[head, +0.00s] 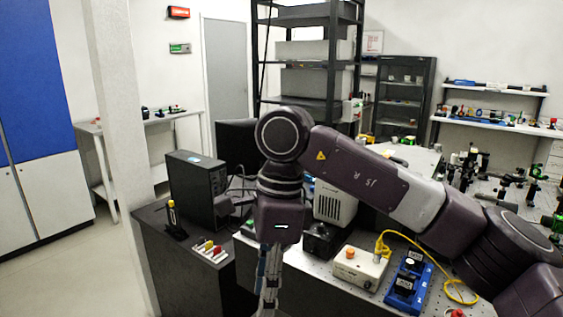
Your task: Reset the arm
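My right arm comes in from the right side of the head view, rises to a bent joint, and drops to the wrist. My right gripper (268,298) hangs pointing down in front of the bench's dark front edge. Its fingers look narrow and close together from this angle, and the tips run to the bottom edge of the picture. I cannot tell whether it is open or shut, and I see no object in it. My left arm and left gripper are not in view.
The bench carries a black computer tower (196,188), a white control box with an orange button (359,268), a blue device (409,283) and a yellow cable (447,274). My arm hides part of the bench. Small coloured items (209,249) lie front left. Floor at left is clear.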

